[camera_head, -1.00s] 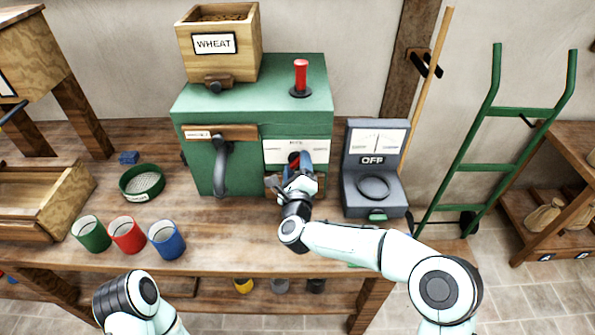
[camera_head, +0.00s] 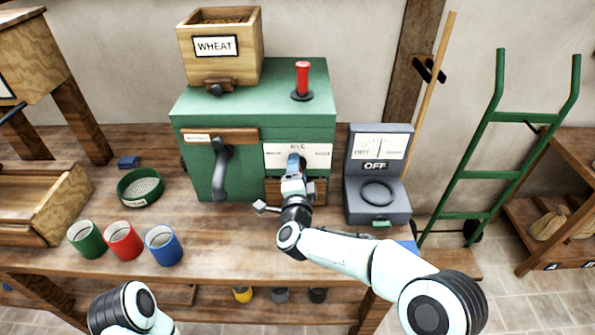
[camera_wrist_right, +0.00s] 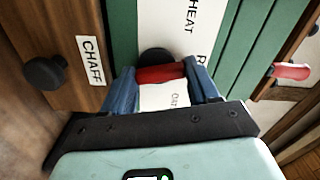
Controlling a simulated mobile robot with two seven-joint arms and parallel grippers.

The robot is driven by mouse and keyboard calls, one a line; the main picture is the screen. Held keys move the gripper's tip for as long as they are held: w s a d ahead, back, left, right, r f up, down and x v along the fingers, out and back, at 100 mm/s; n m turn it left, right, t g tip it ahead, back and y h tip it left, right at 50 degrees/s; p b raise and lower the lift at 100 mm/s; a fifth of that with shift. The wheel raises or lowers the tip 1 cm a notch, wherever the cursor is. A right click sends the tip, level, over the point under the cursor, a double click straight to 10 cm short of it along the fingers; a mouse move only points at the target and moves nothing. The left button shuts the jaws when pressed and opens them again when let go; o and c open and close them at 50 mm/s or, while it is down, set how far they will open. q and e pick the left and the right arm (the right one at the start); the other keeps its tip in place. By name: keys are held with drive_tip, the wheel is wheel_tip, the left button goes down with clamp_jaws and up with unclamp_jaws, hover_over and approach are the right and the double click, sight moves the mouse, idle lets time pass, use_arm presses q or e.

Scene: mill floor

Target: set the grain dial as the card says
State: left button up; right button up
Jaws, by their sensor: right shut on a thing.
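The grain dial is a white plate (camera_head: 319,157) on the front of the green mill (camera_head: 250,115). RYE shows at its top; the side words are small in the head view. In the right wrist view the plate (camera_wrist_right: 165,97) shows parts of words like WHEAT, R and OAT. My right gripper (camera_head: 294,163) is at the dial and covers its middle. In the right wrist view its blue fingers (camera_wrist_right: 163,78) are shut on the dial's red knob (camera_wrist_right: 160,74), beside a dark hub. Which word the knob points to is unclear. My left gripper is out of view. I see no clear card.
A drawer labelled CHAFF (camera_wrist_right: 88,60) is below the dial. A wheat hopper (camera_head: 222,50) and a red lever (camera_head: 302,78) are on top. Cups (camera_head: 123,241) stand left; the front middle bench is clear.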

drive_tip(key=n+p, duration=0.1)
drive_tip(key=n, duration=0.3)
drive_tip(key=shift+a+n, duration=0.1)
drive_tip(key=shift+n, duration=0.2)
drive_tip(key=n+p, duration=0.1)
drive_tip(key=n, duration=0.3)
drive_tip(key=shift+f, duration=0.1)
drive_tip(key=shift+n, duration=0.3)
drive_tip(key=o, duration=1.1)
drive_tip(key=shift+c, duration=0.2)
drive_tip(key=s+b, duration=0.1)
drive_tip(key=s, duration=1.2)
drive_tip(key=shift+s, duration=0.2)
